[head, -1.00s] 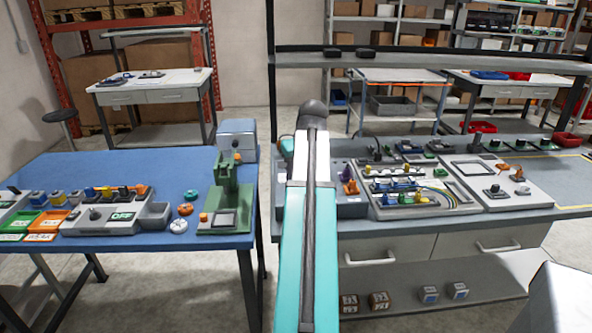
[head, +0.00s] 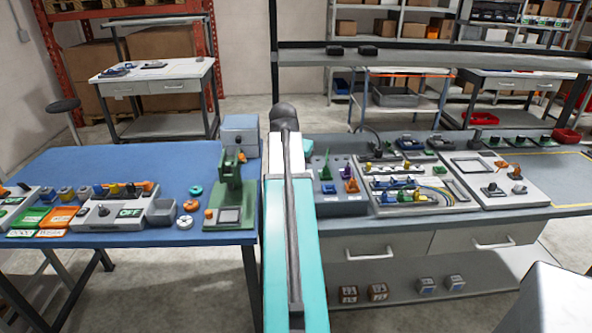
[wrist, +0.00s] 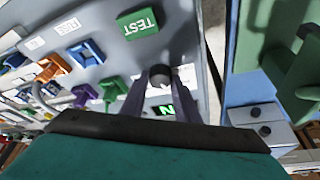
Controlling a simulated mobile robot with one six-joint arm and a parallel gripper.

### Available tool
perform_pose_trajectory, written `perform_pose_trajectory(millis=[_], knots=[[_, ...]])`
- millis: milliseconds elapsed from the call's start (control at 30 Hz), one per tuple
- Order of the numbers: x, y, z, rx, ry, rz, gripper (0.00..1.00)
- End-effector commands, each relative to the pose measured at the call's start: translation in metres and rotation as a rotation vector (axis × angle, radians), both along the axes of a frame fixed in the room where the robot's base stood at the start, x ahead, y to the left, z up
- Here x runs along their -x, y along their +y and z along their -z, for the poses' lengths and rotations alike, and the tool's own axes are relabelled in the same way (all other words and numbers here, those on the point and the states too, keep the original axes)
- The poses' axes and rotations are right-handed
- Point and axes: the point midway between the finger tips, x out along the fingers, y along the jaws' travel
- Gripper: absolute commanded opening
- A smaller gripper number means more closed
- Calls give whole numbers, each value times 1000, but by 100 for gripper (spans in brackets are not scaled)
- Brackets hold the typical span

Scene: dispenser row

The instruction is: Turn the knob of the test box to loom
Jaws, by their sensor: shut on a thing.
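The test box (wrist: 105,60) is a grey panel with a green TEST label (wrist: 138,24), seen upside down in the wrist view. Its dark round knob (wrist: 159,74) sits between the two fingers of my gripper (wrist: 157,82), which is shut on it. A small dark display (wrist: 166,110) with green lit characters shows just below the knob, partly hidden by my gripper; I cannot read the full word. In the head view the test box (head: 335,206) stands at the left end of the grey bench, and my arm hides its knob and my gripper.
Blue, orange, purple and green plugs stand on the test box beside the knob, such as the green plug (wrist: 112,92). A green press (head: 228,195) and a box marked OFF (head: 103,217) stand on the blue table to the left. A wiring panel (head: 412,210) lies to the right.

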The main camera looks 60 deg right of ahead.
Motion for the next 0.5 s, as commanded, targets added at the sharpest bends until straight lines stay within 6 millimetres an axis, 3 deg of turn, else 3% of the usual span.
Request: perform_pose_trajectory(millis=[500], knots=[[-3, -4, -2, 6, 3, 436, 6]])
